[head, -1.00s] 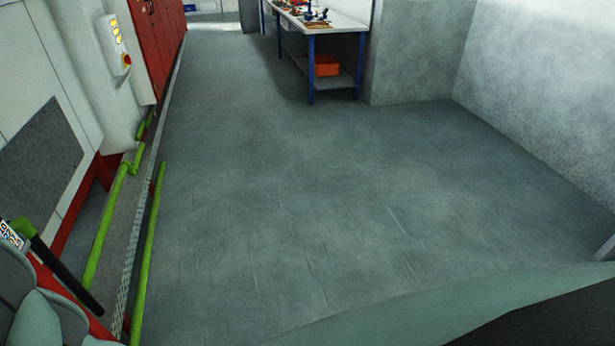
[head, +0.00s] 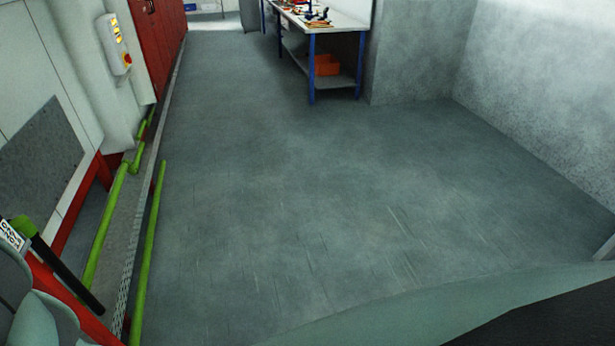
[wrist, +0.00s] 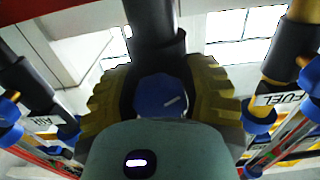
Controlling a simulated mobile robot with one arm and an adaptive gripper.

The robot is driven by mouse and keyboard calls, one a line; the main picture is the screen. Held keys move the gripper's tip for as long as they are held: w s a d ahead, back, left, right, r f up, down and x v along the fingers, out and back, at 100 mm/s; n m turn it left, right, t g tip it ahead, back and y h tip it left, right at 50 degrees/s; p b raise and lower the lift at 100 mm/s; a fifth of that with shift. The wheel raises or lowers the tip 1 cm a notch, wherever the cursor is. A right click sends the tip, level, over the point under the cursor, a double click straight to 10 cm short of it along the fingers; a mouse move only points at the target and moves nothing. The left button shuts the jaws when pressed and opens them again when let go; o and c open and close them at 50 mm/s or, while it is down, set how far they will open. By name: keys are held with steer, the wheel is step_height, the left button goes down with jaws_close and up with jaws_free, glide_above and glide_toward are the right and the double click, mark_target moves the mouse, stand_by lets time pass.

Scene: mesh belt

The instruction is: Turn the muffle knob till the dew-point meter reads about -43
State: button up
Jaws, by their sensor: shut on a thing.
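A blue knob (wrist: 158,93) with a short white mark is in the middle of the wrist view, below a dark vertical pipe. My gripper (wrist: 163,82) is shut on it, with one yellow-and-black finger on each side. The white mark slants up to the right. No label on this knob is visible, so I cannot tell from lettering that it is the muffle knob. My gripper and the knob are not visible in the head view. The dew-point meter shows in neither view, so its reading is hidden.
In the wrist view, pipes labelled AIR (wrist: 45,121) and FUEL (wrist: 282,99) stand close on either side. In the head view, green pipes (head: 149,255) run along the left. A workbench (head: 340,24) stands at the back. The floor (head: 290,200) between is clear.

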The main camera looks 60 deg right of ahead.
jaws_close()
steer(key=shift+w+a+f+b, duration=0.1)
steer(key=shift+b, duration=0.35)
steer(key=b, duration=0.6)
steer(key=shift+a+f, duration=0.15)
steer(key=shift+f, duration=0.2)
steer(key=shift+b, duration=0.55)
steer(key=shift+r+b, duration=0.1)
steer(key=shift+b, duration=0.3)
steer(key=shift+r+m+b, duration=0.3)
steer(key=shift+b, duration=0.1)
